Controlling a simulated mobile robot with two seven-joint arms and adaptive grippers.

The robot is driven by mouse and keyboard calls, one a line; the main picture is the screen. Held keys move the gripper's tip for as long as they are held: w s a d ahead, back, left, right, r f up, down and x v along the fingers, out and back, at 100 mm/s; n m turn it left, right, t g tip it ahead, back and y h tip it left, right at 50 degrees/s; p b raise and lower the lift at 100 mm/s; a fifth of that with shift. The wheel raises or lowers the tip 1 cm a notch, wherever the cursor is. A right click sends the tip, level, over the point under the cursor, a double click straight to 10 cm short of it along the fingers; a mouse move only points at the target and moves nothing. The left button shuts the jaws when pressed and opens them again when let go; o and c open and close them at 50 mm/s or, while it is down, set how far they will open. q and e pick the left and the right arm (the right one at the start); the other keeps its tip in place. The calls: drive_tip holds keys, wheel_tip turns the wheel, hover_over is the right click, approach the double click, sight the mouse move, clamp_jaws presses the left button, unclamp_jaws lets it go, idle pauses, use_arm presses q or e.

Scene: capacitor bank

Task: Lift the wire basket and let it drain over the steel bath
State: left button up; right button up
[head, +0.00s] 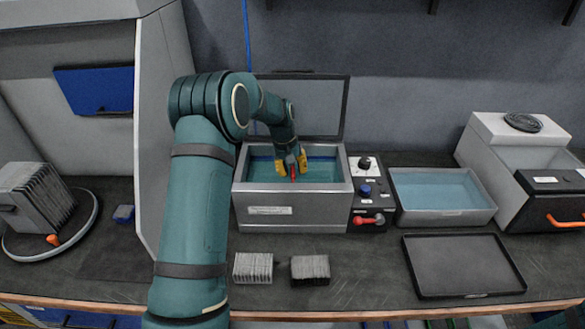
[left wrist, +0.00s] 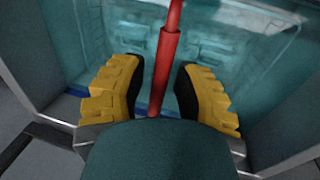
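The steel bath (head: 290,212) stands at the middle of the bench, filled with teal liquid, its lid (head: 315,105) raised behind it. My left gripper (head: 292,168) reaches down over the bath. A red handle (head: 293,172) shows between its yellow fingers, and I take it to be the wire basket's. In the left wrist view the red handle (left wrist: 165,60) runs between the open fingers of my left gripper (left wrist: 156,92), with a gap on each side. The basket's wire body cannot be made out; only faint shapes show through the liquid. My right gripper is not in view.
A control panel (head: 368,185) with knobs and a red lever adjoins the bath. Right of it are a water-filled tray (head: 442,212) and an empty black tray (head: 462,266). Two plate stacks (head: 253,268) (head: 310,269) lie in front. A grey cabinet wall (head: 160,100) rises left of my arm.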

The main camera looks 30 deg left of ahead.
use_arm(q)
clamp_jaws()
drive_tip(key=shift+r, duration=0.1)
drive_tip(key=shift+r+p, duration=2.45)
drive_tip(key=shift+r, duration=0.6)
wheel_tip(320, 180, up, 11)
drive_tip(key=p, duration=0.8)
drive_tip(key=shift+f, duration=0.1)
